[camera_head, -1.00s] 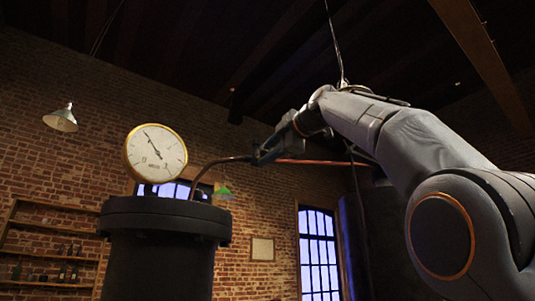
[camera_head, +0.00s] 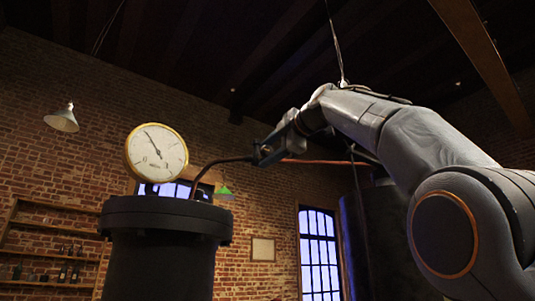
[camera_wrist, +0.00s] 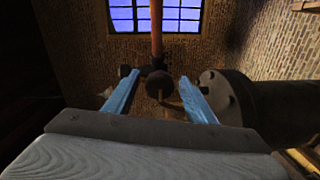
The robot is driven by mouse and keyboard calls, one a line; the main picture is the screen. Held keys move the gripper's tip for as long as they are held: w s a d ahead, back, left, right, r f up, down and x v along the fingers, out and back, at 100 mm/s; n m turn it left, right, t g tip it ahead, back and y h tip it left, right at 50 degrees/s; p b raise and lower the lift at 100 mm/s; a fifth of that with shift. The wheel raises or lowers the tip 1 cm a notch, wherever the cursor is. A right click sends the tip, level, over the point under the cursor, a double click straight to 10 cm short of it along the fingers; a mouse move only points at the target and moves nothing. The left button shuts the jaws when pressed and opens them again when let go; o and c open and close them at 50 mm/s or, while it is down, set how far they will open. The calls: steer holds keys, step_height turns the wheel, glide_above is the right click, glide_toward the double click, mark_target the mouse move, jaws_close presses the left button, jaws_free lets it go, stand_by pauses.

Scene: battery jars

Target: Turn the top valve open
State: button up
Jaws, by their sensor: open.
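My gripper (camera_head: 262,157) is open beside the pipework right of the gauge in the head view. In the wrist view its two pale blue fingers (camera_wrist: 159,78) stand apart. A dark round fitting (camera_wrist: 158,88), which looks like the top valve, shows between and beyond the fingertips. Whether a finger touches it I cannot tell. A copper-red pipe (camera_wrist: 156,28) runs from it toward the window. In the head view the valve is not clearly seen behind my gripper, and a thin bent pipe (camera_head: 215,162) leads from there down to the dark jar (camera_head: 160,255).
A round white gauge (camera_head: 156,152) with a brass rim stands on the jar's flanged lid. The jar fills the right side of the wrist view (camera_wrist: 265,105). Another dark vessel (camera_head: 375,240) stands behind my arm. A lamp (camera_head: 62,120) and shelves (camera_head: 45,245) are at the left.

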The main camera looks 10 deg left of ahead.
steer(key=b+v, duration=0.3)
steer(key=v, duration=0.4)
steer(key=shift+s+d, duration=0.15)
steer(key=shift+d, duration=0.05)
stand_by(0.3)
